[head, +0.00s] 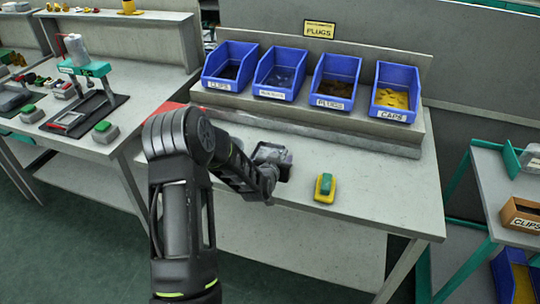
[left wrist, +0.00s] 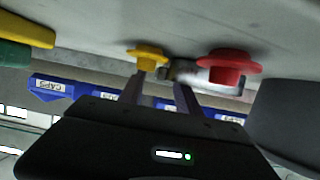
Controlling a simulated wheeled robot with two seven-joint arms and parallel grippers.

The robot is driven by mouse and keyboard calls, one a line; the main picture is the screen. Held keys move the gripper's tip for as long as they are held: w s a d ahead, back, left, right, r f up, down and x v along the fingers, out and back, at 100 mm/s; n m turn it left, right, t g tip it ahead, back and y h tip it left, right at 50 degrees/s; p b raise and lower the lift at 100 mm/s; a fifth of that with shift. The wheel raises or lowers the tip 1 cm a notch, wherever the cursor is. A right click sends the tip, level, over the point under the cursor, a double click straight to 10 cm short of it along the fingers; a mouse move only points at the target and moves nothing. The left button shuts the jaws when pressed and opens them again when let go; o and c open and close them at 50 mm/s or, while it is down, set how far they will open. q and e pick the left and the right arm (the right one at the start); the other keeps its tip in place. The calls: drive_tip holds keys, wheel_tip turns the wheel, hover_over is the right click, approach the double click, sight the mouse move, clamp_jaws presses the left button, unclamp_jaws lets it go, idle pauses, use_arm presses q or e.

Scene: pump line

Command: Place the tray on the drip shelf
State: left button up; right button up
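My left gripper (head: 271,162) is over the middle of the bench, with its fingers largely hidden in the head view. In the left wrist view its two fingers (left wrist: 161,86) stand apart. A yellow knob-like piece (left wrist: 148,54) shows at one fingertip and a red one (left wrist: 229,66) lies beyond the other. A small greyish piece (left wrist: 182,72) shows between them, too blurred to name. I cannot make out the tray or the drip shelf for certain. A dark tray-like base (head: 85,117) is on the left bench. My right gripper is not in view.
Several blue bins, including the caps bin (head: 396,93), stand along the bench's back ledge. A yellow block with a green top (head: 325,187) sits right of my gripper. The bench's (head: 385,185) right part is clear. A rack with a clips box (head: 520,217) is at right.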

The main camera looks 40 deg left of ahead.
use_arm(q)
drive_tip(key=shift+w+a+f, duration=0.2)
drive_tip(key=shift+w+f, duration=0.05)
drive_tip(key=shift+w, duration=0.3)
drive_tip(key=shift+c, duration=0.2)
clamp_jaws()
idle(0.5)
